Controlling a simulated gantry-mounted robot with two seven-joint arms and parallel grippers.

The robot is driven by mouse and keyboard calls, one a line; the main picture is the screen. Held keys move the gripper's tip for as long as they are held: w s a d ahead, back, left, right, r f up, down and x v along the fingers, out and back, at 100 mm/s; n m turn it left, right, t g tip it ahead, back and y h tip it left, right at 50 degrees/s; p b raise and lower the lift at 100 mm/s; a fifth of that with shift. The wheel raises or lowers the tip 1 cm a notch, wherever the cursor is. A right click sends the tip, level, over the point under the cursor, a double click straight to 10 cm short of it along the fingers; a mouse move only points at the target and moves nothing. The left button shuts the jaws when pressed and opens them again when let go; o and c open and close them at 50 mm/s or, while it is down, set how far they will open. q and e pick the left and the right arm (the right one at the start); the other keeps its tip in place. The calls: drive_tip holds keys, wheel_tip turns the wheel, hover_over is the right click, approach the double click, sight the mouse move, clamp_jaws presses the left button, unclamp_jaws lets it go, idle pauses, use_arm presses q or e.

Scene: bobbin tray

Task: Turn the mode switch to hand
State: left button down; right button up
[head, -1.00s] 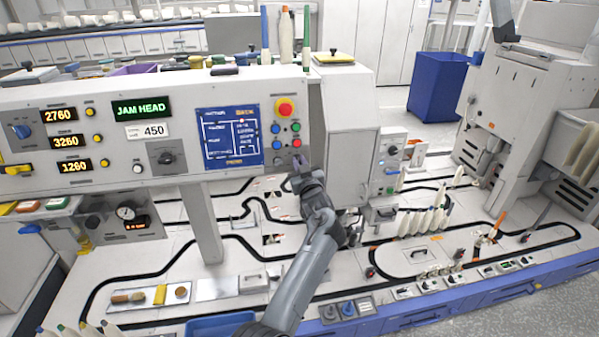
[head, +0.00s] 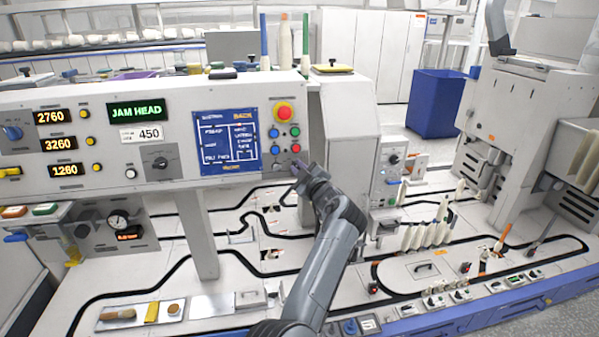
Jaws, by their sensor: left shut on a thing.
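My left gripper (head: 299,167) is at the lower right corner of the control panel (head: 60,95), just below the coloured push buttons. It is shut on a small part there, probably a switch knob, which the fingers mostly hide. I cannot read its label or its setting. I cannot tell from the lettering which control is the mode switch. My right gripper is not in view.
A red emergency button (head: 283,112) stands above the gripper, with smaller buttons (head: 276,132) between. A blue screen (head: 226,142) is to its left. A side box with a black knob (head: 394,158) is to the right. The track table (head: 240,270) lies below.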

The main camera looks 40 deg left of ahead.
use_arm(q)
drive_tip(key=shift+f, duration=0.2)
drive_tip(key=c, duration=1.1)
unclamp_jaws()
drive_tip(key=shift+r, duration=0.15)
drive_tip(key=shift+c, duration=0.2)
drive_tip(key=p+v, duration=0.1)
drive_tip(key=v, duration=0.9)
drive_tip(key=shift+s+d, duration=0.15)
drive_tip(key=shift+d, duration=0.25)
